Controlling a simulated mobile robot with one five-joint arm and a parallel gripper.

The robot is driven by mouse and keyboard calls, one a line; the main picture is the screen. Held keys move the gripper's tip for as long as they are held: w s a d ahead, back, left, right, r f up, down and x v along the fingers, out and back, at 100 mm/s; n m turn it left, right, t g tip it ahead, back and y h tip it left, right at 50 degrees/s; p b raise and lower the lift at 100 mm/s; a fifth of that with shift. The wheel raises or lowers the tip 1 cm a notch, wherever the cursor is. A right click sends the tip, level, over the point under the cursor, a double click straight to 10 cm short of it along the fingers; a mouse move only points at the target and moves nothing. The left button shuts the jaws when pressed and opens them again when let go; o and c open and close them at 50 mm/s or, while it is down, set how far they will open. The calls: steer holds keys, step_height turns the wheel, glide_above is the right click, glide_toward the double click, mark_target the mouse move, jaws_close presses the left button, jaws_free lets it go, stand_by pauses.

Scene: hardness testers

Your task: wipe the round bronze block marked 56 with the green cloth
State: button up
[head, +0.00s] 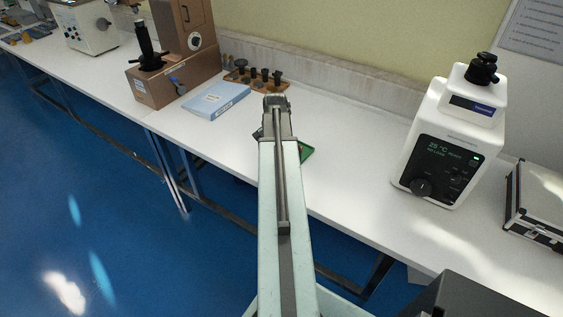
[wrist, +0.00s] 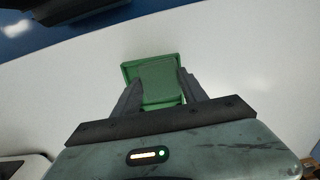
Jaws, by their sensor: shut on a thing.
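My gripper (wrist: 159,80) shows in the wrist view with its two dark fingers on either side of a green piece, which looks like the green cloth (wrist: 160,88). The cloth sits over or in a shallow green rimmed tray (wrist: 127,72); I cannot tell whether it is clear of it. In the head view my arm hides the fingers, and only a green corner (head: 306,152) shows to the right of the arm. I cannot make out the round bronze block marked 56 in either view.
On the white bench (head: 345,150), a wooden stand (head: 284,88) with several dark-topped pieces is at the back, beside a blue binder (head: 215,98). A brown tester (head: 160,85) stands left, a white machine (head: 445,140) right, and a case (head: 540,205) far right.

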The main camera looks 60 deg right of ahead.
steer(key=shift+r, duration=0.1)
step_height(320, 180, up, 6)
steer(key=p, duration=0.6)
step_height(320, 180, up, 3)
steer(key=p, duration=0.3)
stand_by(0.5)
